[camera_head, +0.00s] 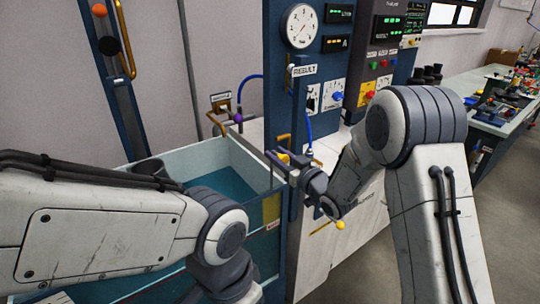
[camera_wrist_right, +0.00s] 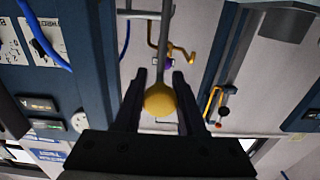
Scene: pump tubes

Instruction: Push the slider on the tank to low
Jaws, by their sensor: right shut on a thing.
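The tank (camera_head: 232,155) is an open, pale-walled box of blue-green water, left of the tall dark blue panel. My right gripper (camera_head: 282,165) is at the tank's right edge beside a dark blue post. It is shut on a yellow ball knob (camera_head: 283,158). In the right wrist view the knob (camera_wrist_right: 159,99) sits between the two dark fingers of the gripper (camera_wrist_right: 161,90), on a grey rod. I cannot tell from these views what setting the slider is at. A yellow patch (camera_head: 271,208) shows on the tank's right wall. My left gripper is out of view.
A yellow ball-ended lever (camera_head: 340,225) sticks out just below my right wrist. The blue panel carries a white dial (camera_head: 300,26), switches and a blue cable. A cluttered bench (camera_head: 490,115) stands at the right. My left forearm reaches over the tank's near side.

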